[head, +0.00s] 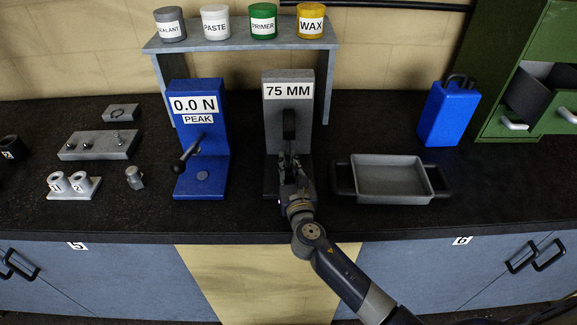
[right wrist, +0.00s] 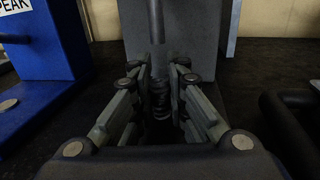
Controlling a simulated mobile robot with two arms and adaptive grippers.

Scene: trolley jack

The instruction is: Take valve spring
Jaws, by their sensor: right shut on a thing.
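My right gripper (head: 290,162) reaches to the foot of the grey stand labelled 75 MM (head: 288,92). In the right wrist view its two fingers (right wrist: 160,92) are shut on the dark valve spring (right wrist: 159,98), which stands upright between them. A dark round rod (right wrist: 156,20) of the stand hangs straight above the spring. I cannot tell whether the rod touches the spring. In the head view the spring is hidden by the fingers. My left gripper is not in view.
A blue press (head: 202,130) showing 0.0 N stands left of the stand, with a lever. A grey tray (head: 388,178) with dark handles lies to the right. A blue box (head: 448,112) and green cabinet (head: 535,75) are further right. Labelled jars (head: 262,22) stand on a shelf behind.

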